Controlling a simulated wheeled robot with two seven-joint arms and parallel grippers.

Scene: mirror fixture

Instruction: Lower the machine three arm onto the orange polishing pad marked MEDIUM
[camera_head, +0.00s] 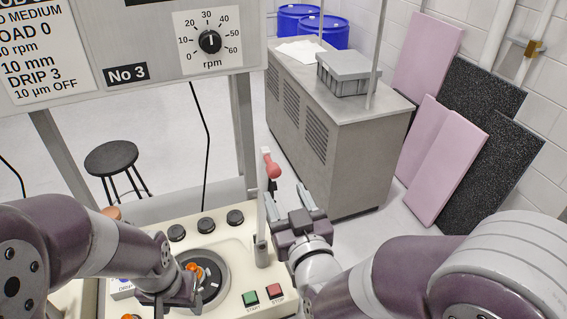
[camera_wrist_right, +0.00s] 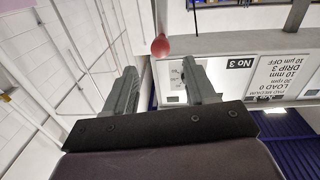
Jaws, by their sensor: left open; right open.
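A raised machine arm with a red knob (camera_head: 271,164) stands upright at the right side of the cream machine top (camera_head: 225,293); the red knob also shows in the right wrist view (camera_wrist_right: 161,46). My right gripper (camera_head: 291,193) is open beside the arm, below the knob. In the right wrist view the knob lies beyond and between its open fingers (camera_wrist_right: 160,82), apparently not held. My left gripper (camera_head: 168,295) is open, low over the machine's left part, beside a dark round plate (camera_head: 212,290). A small orange piece (camera_head: 194,268) shows on the plate. No MEDIUM marking on a pad is readable.
A "No 3" panel with an rpm dial (camera_head: 209,41) overhangs the machine. START and STOP buttons (camera_head: 275,291) sit at its front right. A grey cabinet (camera_head: 325,130) with a grey crate (camera_head: 346,75) stands behind. A black stool (camera_head: 112,158) is at left.

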